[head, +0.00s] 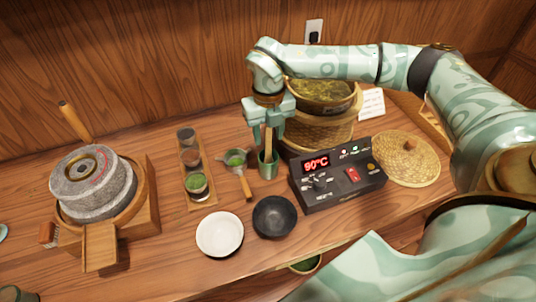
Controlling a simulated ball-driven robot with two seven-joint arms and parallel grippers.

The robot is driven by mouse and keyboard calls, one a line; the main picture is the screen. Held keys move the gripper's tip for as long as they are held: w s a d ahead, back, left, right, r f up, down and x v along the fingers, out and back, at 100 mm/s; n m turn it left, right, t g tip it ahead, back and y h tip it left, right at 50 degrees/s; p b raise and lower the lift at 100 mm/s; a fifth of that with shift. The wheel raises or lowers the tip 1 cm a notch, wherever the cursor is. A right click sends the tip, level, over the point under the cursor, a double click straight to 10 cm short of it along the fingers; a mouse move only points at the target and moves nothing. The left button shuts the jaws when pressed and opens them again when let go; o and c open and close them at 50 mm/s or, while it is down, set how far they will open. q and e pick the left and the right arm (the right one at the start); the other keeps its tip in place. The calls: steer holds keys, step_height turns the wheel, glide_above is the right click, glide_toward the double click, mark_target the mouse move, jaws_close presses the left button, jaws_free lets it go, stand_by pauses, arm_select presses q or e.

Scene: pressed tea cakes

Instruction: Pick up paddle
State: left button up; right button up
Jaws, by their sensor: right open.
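A paddle (268,142) with a wooden handle stands upright in a small green cup (268,168). Its lower end is hidden inside the cup. My right gripper (267,136) points down above the cup. It is open, with one finger on each side of the handle. I cannot tell whether either finger touches the handle. My left gripper cannot be made out.
A control box (352,190) reading 90°C stands close right of the cup, with a woven steamer (322,132) behind. A black bowl (274,217), a white bowl (220,234) and a strainer (236,160) lie nearby. A stone mill (93,185) stands left.

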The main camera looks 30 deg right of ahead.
steer(key=shift+f, duration=0.85)
steer(key=shift+r, duration=0.1)
jaws_close()
